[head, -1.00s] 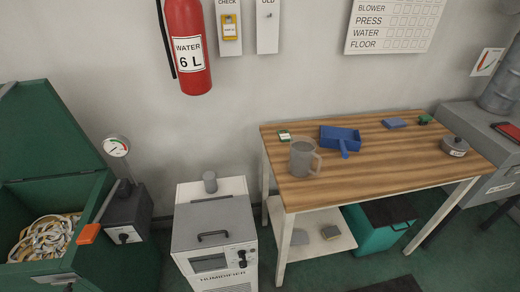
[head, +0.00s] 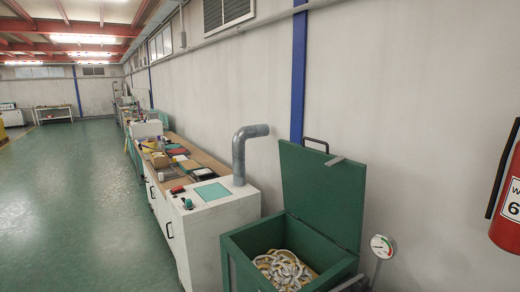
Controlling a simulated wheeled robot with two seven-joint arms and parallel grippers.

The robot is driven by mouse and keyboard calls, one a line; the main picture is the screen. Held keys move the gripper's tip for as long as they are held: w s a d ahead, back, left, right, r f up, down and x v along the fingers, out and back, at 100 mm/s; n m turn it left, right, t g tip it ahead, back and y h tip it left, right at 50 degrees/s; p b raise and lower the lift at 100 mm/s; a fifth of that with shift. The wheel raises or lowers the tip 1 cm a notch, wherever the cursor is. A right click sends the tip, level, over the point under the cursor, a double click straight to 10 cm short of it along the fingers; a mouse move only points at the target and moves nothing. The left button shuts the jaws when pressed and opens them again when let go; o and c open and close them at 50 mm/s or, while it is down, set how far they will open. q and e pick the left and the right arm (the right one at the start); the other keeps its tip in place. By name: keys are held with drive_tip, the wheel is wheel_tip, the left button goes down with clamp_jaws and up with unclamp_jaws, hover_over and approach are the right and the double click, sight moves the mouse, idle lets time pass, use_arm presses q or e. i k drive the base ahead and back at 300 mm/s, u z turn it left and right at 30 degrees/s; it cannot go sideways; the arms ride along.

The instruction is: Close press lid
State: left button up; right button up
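The green press (head: 240,262) stands at the lower right of the head view, against the wall. Its green lid (head: 322,200) is open and stands nearly upright at the back, tilted a little. A dark handle (head: 316,143) sits on the lid's top edge. A heap of pale tape (head: 284,268) lies inside the press. A round gauge (head: 381,246) on a post is to the right of the press. The bottom edge of the picture cuts off the press's lower part. Neither of my grippers is in view.
A white cabinet (head: 215,235) with a grey bent pipe (head: 240,150) stands just left of the press, with a long cluttered bench (head: 165,160) beyond it. Open green floor (head: 75,190) stretches along the left. A red extinguisher (head: 507,215) hangs at the right edge.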

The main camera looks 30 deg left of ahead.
sight(326, 191)
drive_tip(key=u, duration=1.95)
drive_tip(key=i, duration=0.75)
drive_tip(key=z, duration=2.2)
